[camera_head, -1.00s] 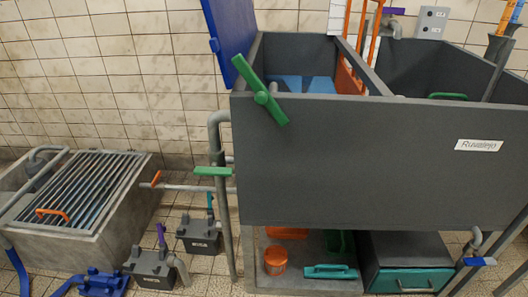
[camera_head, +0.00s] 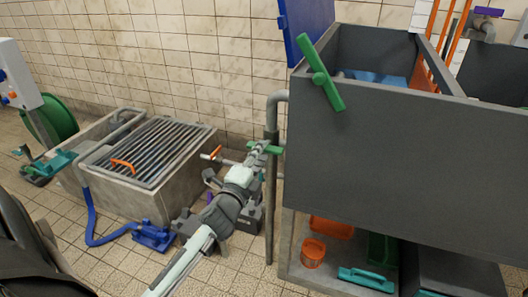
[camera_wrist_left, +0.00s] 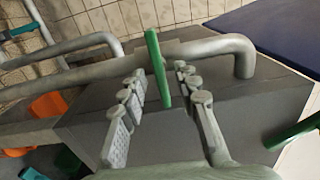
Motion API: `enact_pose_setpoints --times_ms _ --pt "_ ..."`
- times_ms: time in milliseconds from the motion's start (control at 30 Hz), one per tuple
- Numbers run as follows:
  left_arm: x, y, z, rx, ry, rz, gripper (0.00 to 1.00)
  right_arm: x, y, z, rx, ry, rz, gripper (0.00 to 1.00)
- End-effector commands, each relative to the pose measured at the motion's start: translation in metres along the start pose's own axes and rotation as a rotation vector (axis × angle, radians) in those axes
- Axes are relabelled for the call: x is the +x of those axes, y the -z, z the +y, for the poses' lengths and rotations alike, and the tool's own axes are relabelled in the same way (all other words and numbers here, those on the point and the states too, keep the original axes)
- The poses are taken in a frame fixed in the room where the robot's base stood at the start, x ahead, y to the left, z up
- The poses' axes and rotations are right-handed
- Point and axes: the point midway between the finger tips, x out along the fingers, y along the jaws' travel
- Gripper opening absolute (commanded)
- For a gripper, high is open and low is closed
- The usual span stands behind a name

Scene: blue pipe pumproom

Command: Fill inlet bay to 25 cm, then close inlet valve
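A green valve lever (camera_head: 272,148) sits on the grey pipe (camera_head: 271,190) at the left of the grey tank (camera_head: 400,150). My left gripper (camera_head: 257,154) is at this lever. In the left wrist view, the lever (camera_wrist_left: 158,62) stands between the open fingers of the gripper (camera_wrist_left: 160,82), with gaps beside it. A larger green lever (camera_head: 322,76) is on the tank's front wall, tilted. Blue water (camera_head: 374,76) shows inside the tank's left bay; I cannot read its depth. My right gripper is out of view.
A concrete basin with a metal grate (camera_head: 150,150) stands left of the tank, with an orange handle (camera_head: 123,164) on it. A blue hose (camera_head: 92,220) and a blue pump (camera_head: 153,237) lie on the floor. An orange bucket (camera_head: 313,253) is under the tank.

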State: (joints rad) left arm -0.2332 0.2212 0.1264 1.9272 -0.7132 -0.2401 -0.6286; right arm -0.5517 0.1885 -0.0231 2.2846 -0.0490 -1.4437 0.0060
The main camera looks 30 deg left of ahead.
Motion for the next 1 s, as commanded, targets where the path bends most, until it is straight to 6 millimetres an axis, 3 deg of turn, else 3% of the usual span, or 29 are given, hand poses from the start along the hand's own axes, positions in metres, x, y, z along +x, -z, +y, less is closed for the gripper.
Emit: enact_pose_setpoints --times_ms 133,433,700,1000 --pt "0.013 0.0 0.001 -0.002 -0.002 -0.001 0.31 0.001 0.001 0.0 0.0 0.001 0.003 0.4" --pt "0.016 0.0 0.001 -0.003 -0.002 -0.001 0.31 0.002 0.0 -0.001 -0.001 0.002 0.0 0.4" --pt "0.016 0.0 0.001 -0.003 -0.002 -0.001 0.0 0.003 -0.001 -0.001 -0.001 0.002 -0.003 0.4" --pt "0.016 0.0 0.001 0.005 -0.002 -0.001 0.0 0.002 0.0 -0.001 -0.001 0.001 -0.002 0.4"
